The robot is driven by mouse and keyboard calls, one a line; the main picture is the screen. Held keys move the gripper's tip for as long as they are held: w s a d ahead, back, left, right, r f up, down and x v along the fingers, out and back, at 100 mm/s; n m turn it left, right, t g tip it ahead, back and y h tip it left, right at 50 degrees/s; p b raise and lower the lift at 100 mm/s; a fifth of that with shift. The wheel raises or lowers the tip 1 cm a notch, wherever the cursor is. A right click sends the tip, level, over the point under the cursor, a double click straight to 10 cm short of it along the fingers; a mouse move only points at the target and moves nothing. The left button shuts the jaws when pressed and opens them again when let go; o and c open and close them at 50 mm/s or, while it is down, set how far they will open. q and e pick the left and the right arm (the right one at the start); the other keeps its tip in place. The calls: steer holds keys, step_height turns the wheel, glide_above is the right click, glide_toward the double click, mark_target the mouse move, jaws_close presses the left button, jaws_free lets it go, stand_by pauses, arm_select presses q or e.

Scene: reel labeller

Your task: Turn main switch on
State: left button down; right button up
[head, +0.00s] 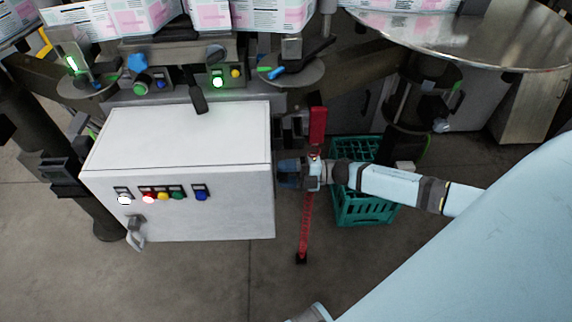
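The white control cabinet (178,203) stands at the left centre. Its front carries a row of small lit and coloured buttons (163,195) and a grey handle (135,233) at the lower left. My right gripper (282,172) is at the cabinet's right side, pointing left, with its dark fingers close against the edge. Whether the fingers touch anything or are open cannot be told. I cannot make out a main switch for certain; the part of the cabinet's side by the gripper is hidden.
A red post (305,225) stands just below my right gripper, with a red box (317,125) above. A green crate (365,208) is on the floor behind my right arm. The machine with a round metal table (480,42) fills the back. Floor in front of the cabinet is clear.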

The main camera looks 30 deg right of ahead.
steer(key=o, duration=0.3)
steer(key=v, duration=1.4)
steer(key=shift+w, duration=0.1)
